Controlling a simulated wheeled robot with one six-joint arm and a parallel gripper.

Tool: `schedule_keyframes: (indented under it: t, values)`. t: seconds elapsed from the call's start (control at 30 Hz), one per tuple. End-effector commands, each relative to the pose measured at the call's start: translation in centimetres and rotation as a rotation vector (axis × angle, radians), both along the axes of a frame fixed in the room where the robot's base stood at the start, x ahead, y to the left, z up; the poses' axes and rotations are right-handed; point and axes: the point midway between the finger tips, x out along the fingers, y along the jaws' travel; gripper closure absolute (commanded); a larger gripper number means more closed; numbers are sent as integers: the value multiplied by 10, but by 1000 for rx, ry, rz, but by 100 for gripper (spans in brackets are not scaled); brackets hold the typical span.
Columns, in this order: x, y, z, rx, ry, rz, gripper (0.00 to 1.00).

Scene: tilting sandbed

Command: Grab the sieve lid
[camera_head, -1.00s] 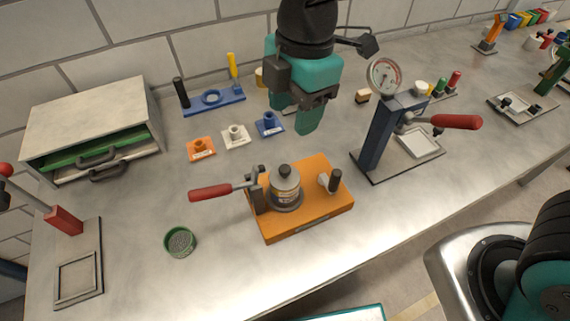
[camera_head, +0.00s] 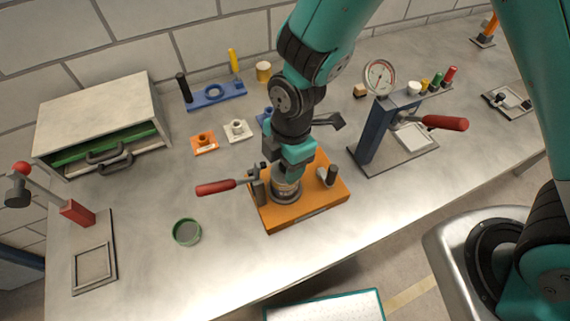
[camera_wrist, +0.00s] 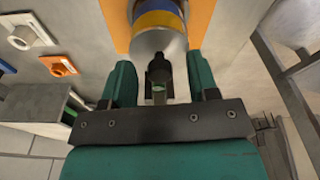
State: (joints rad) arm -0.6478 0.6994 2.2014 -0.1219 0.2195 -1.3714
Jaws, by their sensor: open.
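The lid (camera_wrist: 150,42) is a silver disc with a black knob (camera_wrist: 157,68). It sits on a cylinder with yellow and blue bands, on the orange base (camera_head: 325,207). In the head view the cylinder (camera_head: 286,190) shows below my gripper (camera_head: 288,172), which hides the lid. In the wrist view my gripper (camera_wrist: 159,80) is open, with one teal finger on each side of the knob. I see gaps between the knob and both fingers. I cannot tell the exact height of the fingertips relative to the lid.
A red-handled clamp (camera_head: 216,187) stands left of the cylinder, and a dark post (camera_head: 327,176) stands right of it. A blue gauge press (camera_head: 376,130) is further right. A green round sieve (camera_head: 187,232) lies on the bench at left. The front bench is mostly clear.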

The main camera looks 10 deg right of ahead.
Motion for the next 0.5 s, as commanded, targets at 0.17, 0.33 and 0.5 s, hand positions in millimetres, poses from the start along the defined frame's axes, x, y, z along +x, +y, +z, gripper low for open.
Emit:
schedule_keyframes:
  t: [0.17, 0.33, 0.5]
  values:
    - [0, 1, -6, 0, -1, 0, 46]
    - [0, 1, -6, 1, -1, 1, 53]
    - [0, 1, -6, 1, -1, 1, 92]
